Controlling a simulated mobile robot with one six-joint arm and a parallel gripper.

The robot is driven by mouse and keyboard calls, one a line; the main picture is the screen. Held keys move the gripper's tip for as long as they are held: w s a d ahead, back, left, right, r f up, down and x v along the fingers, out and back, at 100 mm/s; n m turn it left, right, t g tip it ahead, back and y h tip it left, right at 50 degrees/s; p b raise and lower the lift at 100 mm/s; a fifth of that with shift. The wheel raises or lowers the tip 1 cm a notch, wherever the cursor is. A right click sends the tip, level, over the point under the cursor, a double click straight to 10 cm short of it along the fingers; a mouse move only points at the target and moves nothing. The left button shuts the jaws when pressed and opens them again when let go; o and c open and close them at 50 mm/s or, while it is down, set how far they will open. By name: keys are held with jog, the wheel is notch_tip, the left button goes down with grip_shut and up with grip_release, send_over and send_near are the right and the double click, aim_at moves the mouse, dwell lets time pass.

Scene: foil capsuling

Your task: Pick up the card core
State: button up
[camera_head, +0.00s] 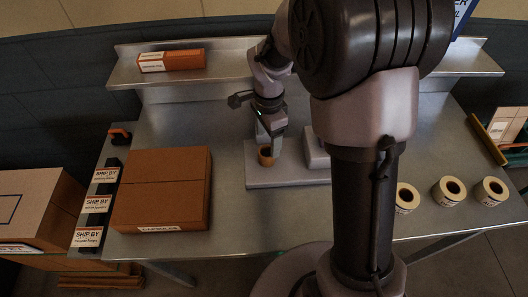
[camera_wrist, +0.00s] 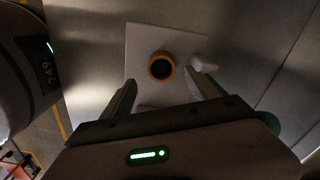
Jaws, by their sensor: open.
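The card core (camera_head: 266,160) is a short orange-brown ring. It stands upright on the left part of a pale grey base plate (camera_head: 289,178) on the metal bench. In the wrist view the card core (camera_wrist: 172,73) shows from above with a dark middle; I cannot tell whether that is empty. My gripper (camera_head: 270,143) is right above the core, pointing down. In the wrist view my gripper (camera_wrist: 160,78) is open, with one finger on each side of the core in the picture and the core lying beyond the tips. Nothing is held.
A grey block (camera_head: 316,152) stands on the plate just right of the core. A large brown carton (camera_head: 165,185) is on the bench to the left. Several label rolls (camera_head: 449,190) stand at the right. A small box (camera_head: 171,60) lies on the back shelf. The front middle bench is clear.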

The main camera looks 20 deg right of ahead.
aim_at(268, 154)
jog(key=f+b, duration=0.3)
jog(key=f, duration=0.5)
jog(key=shift+w+f, duration=0.1)
jog(key=shift+w, duration=0.1)
jog(key=shift+c, duration=1.1)
jog(key=c, duration=1.2)
